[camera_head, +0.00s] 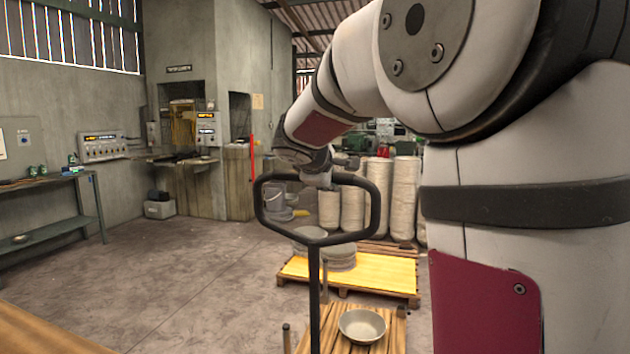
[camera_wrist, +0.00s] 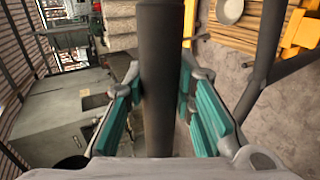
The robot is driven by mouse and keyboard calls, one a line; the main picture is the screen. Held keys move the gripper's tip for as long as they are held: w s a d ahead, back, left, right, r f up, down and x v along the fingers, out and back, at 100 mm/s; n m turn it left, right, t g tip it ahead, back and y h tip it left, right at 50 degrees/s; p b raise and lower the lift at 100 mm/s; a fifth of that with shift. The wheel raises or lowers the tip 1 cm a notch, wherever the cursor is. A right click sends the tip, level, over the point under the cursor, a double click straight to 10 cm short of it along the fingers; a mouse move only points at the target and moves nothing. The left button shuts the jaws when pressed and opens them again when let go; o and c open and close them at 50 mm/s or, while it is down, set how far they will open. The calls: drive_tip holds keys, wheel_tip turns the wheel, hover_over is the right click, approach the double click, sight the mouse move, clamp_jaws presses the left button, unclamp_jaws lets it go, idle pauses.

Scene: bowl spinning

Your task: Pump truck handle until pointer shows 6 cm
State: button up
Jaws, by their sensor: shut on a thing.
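The truck handle is a black hexagonal loop (camera_head: 375,212) on a dark upright shaft (camera_head: 314,300), in the middle of the head view. My gripper (camera_head: 318,178) is at the top bar of the loop, partly hidden by my wrist. In the wrist view the dark bar (camera_wrist: 162,60) runs between the teal finger pads of my gripper (camera_wrist: 162,95), which is shut on it. Yellow metal parts (camera_wrist: 300,32), perhaps of the truck, show at the upper right there. I cannot make out a pointer or its reading in either view.
A wooden pallet (camera_head: 392,335) with a metal bowl (camera_head: 362,325) is low in front. A yellow-topped pallet (camera_head: 385,275) with stacked bowls (camera_head: 340,258) lies behind it. A thin red upright strip (camera_head: 252,158) stands further back. A green bench (camera_head: 55,225) is left; concrete floor between is clear.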

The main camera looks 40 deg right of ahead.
drive_tip(key=s+a+f+b, duration=0.1)
drive_tip(key=s+a+b, duration=0.2)
drive_tip(key=s+a, duration=0.4)
drive_tip(key=a, duration=0.2)
drive_tip(key=shift+s+a, duration=0.15)
drive_tip(key=shift+a, duration=0.15)
drive_tip(key=s+a+f, duration=0.1)
drive_tip(key=s+a, duration=0.1)
drive_tip(key=a, duration=0.1)
drive_tip(key=s+a+f+b, duration=0.1)
drive_tip(key=s+a, duration=0.2)
drive_tip(key=s+a+f+b, duration=0.1)
drive_tip(key=s+a, duration=0.1)
drive_tip(key=a, duration=0.1)
drive_tip(key=shift+s+a, duration=0.1)
drive_tip(key=shift+s, duration=0.05)
